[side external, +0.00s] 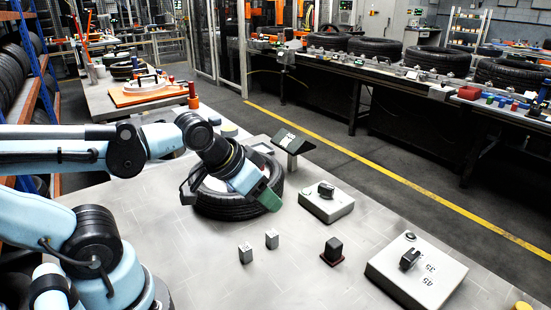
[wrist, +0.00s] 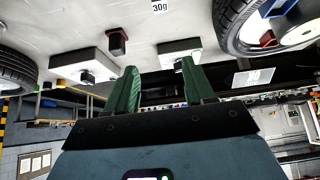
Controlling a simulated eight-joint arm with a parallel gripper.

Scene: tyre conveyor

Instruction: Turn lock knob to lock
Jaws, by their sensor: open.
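Two pale boxes with black knobs sit on the grey table; I cannot tell which bears the lock knob. The smaller box (side external: 322,208) has an upright black knob (side external: 326,190) and stands right of my gripper. The larger box (side external: 400,285) has numbers on top, a black knob (side external: 410,259) and a small round button; it is nearer the front right. My gripper (side external: 268,199) has green fingers and is in front of the tyre, apart from both knobs. In the wrist view, its fingers (wrist: 158,66) are spread with nothing between them. That view looks upside down.
A tyre (side external: 235,208) lies behind my gripper, with a dark tilted panel (side external: 295,140) beside it. Two small metal weights (side external: 245,253) and a black block on a red base (side external: 332,250) stand on the table. Bare table lies between them and the boxes.

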